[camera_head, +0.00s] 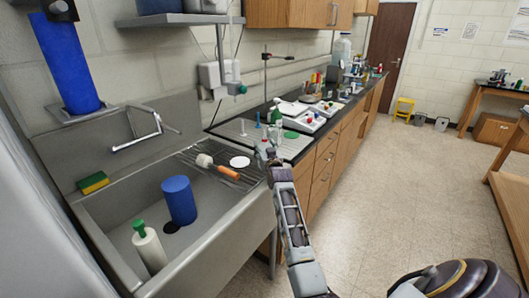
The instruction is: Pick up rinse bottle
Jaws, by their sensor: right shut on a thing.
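My right gripper (267,156) is at the front edge of the dark counter, just right of the sink. It is shut on a small pale bottle (273,134), which looks like the rinse bottle. The fingers and the small size hide its lower part, and I cannot tell whether it is clear of the counter. A green shape (276,114) shows just above or behind it. Another white bottle with a green top (148,247) stands in the sink basin. My left gripper is not in view.
The metal sink (110,215) holds a blue cylinder (180,200). An orange-handled brush (227,172) lies on the drain rack. A yellow-green sponge (93,182) sits on the rim. White devices (303,119) stand along the counter. The floor (390,185) at right is clear.

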